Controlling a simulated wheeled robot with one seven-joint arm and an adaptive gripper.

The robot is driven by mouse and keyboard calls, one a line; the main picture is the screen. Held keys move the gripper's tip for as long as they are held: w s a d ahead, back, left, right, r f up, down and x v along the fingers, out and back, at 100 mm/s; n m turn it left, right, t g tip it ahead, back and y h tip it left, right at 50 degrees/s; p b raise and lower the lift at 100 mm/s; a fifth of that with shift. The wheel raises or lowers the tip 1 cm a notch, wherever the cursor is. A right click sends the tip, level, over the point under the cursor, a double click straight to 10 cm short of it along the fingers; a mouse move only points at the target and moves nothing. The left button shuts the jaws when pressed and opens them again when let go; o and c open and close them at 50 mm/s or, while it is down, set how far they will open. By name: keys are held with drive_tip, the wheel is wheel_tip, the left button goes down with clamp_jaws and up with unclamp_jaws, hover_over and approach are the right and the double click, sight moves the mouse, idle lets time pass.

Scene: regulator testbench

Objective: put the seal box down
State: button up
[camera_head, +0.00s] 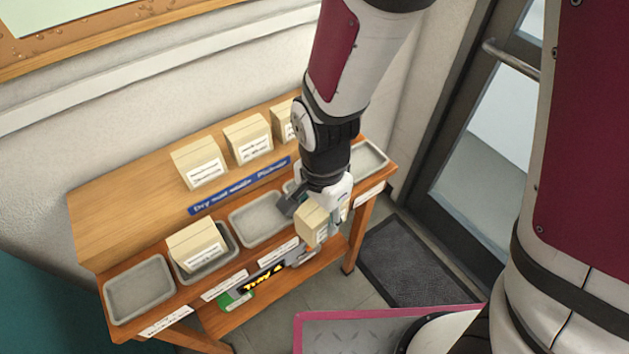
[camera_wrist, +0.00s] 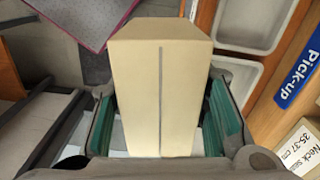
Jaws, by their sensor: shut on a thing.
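The seal box, a cream carton, is between the jaws of my gripper. In the wrist view the seal box (camera_wrist: 160,88) stands lengthwise between the green pads of my gripper (camera_wrist: 165,125), which is shut on it. In the head view the seal box (camera_head: 312,225) hangs below my gripper (camera_head: 318,208), by the front edge of the wooden bench (camera_head: 130,225). I cannot tell whether it touches the bench. Part of its side is hidden by the jaws.
Grey trays (camera_head: 140,288) line the bench front; one tray (camera_head: 258,218) near my gripper is empty. Another cream box (camera_head: 196,245) sits in a tray. Several boxes (camera_head: 200,163) stand on the raised back shelf behind a blue sign (camera_head: 240,186). A dark mat (camera_head: 415,265) lies at right.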

sight(319, 231)
drive_tip(key=s, duration=0.1)
drive_tip(key=s+m, duration=0.1)
drive_tip(key=s, duration=0.1)
drive_tip(key=shift+s+a+f, duration=0.15)
drive_tip(key=shift+a+f, duration=0.05)
drive_tip(key=shift+w+f+b, duration=0.1)
drive_tip(key=shift+w+b, duration=0.1)
drive_tip(key=shift+b, duration=0.35)
drive_tip(key=w+b, duration=0.1)
drive_tip(key=w, duration=0.4)
drive_tip(key=w+f, duration=0.1)
drive_tip(key=w, duration=0.4)
drive_tip(key=w+b, duration=0.1)
drive_tip(key=w, duration=0.4)
drive_tip(key=shift+a+f+b, duration=0.15)
drive_tip(key=shift+a+b, duration=0.15)
drive_tip(key=shift+b, duration=0.05)
drive_tip(key=shift+w+f, duration=0.1)
drive_tip(key=shift+f, duration=1.65)
drive_tip(key=shift+f, duration=0.2)
drive_tip(key=o, duration=1.2)
drive_tip(key=shift+r, duration=0.1)
